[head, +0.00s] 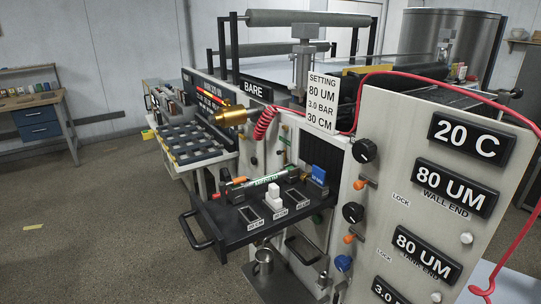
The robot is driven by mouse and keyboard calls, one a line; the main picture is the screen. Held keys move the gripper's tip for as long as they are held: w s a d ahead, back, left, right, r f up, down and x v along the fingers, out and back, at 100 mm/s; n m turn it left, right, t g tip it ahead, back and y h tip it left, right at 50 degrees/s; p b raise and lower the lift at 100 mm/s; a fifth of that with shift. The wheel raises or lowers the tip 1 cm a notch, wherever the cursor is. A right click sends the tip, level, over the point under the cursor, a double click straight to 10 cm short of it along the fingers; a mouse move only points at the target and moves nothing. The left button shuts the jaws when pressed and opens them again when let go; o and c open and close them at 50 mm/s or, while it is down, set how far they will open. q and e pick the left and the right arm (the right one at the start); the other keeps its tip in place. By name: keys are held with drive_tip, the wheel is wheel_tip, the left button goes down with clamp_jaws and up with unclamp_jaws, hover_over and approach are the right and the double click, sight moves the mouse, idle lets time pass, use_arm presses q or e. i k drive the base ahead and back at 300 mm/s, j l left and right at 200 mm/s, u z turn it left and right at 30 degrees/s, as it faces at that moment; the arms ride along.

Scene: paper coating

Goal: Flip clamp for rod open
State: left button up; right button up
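Neither of my grippers shows in the head view. The coating machine (330,165) fills the middle and right. A silver metal fitting with a vertical bolt (304,60) stands upright on top of it, behind the white setting sign. I cannot tell whether this fitting is the rod clamp, or whether a clamp is open or shut. A brass cylindrical part (230,116) sticks out to the left from the machine's side. A long grey roller (308,18) lies across the frame at the top. A dark roller end (347,95) shows right of the sign.
A black pull-out tray (200,228) with small items juts out at the front. A red hose (440,80) arcs over the right control panel (440,190), which has knobs and readouts. A workbench (38,110) stands far left.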

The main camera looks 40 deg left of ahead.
sight(222, 185)
drive_tip(key=u, duration=1.6)
